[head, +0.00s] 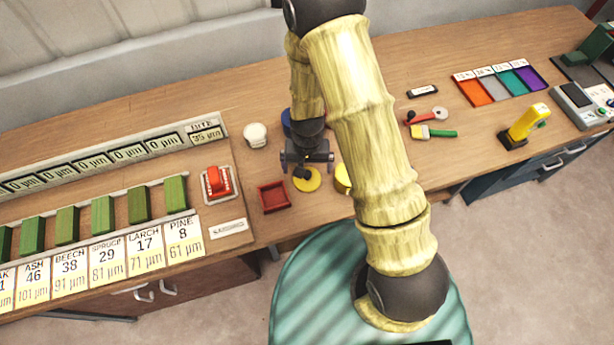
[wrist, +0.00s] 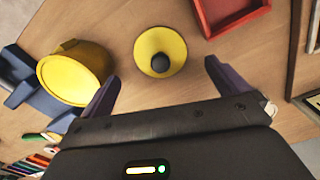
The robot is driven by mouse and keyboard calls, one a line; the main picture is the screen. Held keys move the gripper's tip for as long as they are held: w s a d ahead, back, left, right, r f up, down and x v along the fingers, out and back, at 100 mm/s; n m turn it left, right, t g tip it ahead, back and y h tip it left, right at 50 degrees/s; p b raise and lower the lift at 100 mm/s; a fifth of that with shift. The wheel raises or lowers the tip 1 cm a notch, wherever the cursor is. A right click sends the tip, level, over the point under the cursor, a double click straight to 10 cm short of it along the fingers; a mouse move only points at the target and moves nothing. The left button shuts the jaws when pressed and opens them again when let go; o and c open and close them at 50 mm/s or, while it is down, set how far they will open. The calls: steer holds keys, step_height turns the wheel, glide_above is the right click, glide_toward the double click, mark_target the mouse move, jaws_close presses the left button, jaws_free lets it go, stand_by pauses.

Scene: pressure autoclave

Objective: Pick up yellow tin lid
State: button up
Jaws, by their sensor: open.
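The yellow tin lid (wrist: 160,40) is a round yellow disc with a dark knob in its middle. It lies on the wooden worktop, and also shows in the head view (head: 310,184), partly covered by my gripper. My gripper (wrist: 161,74) is open and empty, with its two fingers spread to either side below the lid in the wrist view. It hangs over the lid in the head view (head: 305,164). A yellow tin (wrist: 73,76) stands left of the lid in the wrist view; in the head view it (head: 343,178) is mostly hidden behind my arm.
A blue object (wrist: 28,90) is close against the yellow tin in the wrist view. A red tray (head: 273,197) lies left of the lid in the head view. A white jar (head: 255,134) stands behind. Bare wood surrounds the lid.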

mark_target(307, 175)
steer(key=shift+s+f+p, duration=0.2)
steer(key=shift+f+p, duration=0.45)
steer(key=shift+f, duration=0.2)
steer(key=shift+f+p, duration=0.55)
steer(key=shift+f, duration=1.2)
steer(key=c, duration=1.1)
